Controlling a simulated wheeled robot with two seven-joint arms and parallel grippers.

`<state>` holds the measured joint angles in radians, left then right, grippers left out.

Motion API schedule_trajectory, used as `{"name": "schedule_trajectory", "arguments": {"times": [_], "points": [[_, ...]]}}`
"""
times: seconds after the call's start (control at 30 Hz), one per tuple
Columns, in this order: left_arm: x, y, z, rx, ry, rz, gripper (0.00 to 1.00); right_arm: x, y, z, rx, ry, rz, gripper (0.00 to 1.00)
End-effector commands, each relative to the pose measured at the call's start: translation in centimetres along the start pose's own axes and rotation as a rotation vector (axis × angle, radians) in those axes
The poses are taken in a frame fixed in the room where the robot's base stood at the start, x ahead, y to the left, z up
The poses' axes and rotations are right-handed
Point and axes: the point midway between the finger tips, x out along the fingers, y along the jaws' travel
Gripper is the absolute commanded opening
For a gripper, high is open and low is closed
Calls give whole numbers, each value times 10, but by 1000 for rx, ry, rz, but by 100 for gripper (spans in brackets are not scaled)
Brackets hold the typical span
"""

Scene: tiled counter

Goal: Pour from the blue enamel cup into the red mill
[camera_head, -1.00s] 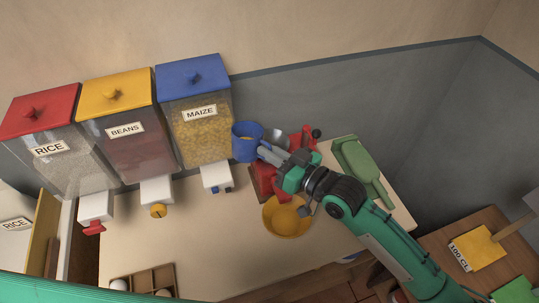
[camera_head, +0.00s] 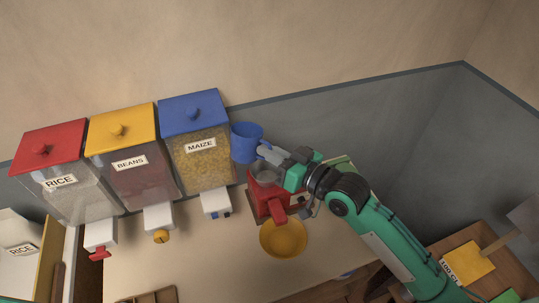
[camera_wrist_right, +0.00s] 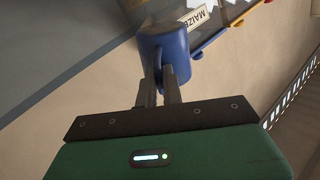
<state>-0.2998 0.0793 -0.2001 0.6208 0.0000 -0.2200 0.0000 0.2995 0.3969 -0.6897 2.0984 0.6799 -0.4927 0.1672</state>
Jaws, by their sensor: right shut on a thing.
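The blue enamel cup (camera_head: 246,142) is in the air in the head view, in front of the wall and right of the maize bin. My right gripper (camera_head: 266,153) is shut on its handle side; the right wrist view also shows the cup (camera_wrist_right: 163,48) at the fingertips (camera_wrist_right: 160,84). The cup looks roughly upright; I cannot make out its contents. The red mill (camera_head: 264,197) stands on the counter, with its grey hopper (camera_head: 266,173) just below the gripper in the picture. My right gripper and arm hide part of the mill. My left gripper is not in view.
A yellow bowl (camera_head: 284,238) stands in front of the mill. Bins of rice (camera_head: 64,178), beans (camera_head: 135,158) and maize (camera_head: 197,145) stand to the left with spouts over the counter (camera_head: 190,260). The grey wall panel is close behind.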

Motion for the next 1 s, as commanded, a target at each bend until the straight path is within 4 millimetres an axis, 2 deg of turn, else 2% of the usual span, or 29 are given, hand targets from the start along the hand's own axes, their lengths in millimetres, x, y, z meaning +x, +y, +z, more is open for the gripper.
{"name": "schedule_trajectory", "arguments": {"times": [0.03,1.0], "points": [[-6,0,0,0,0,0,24,0,-2,-9,2,2,-1,0],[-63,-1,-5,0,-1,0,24,-1,-8,-96,63,-7,0,0]]}}
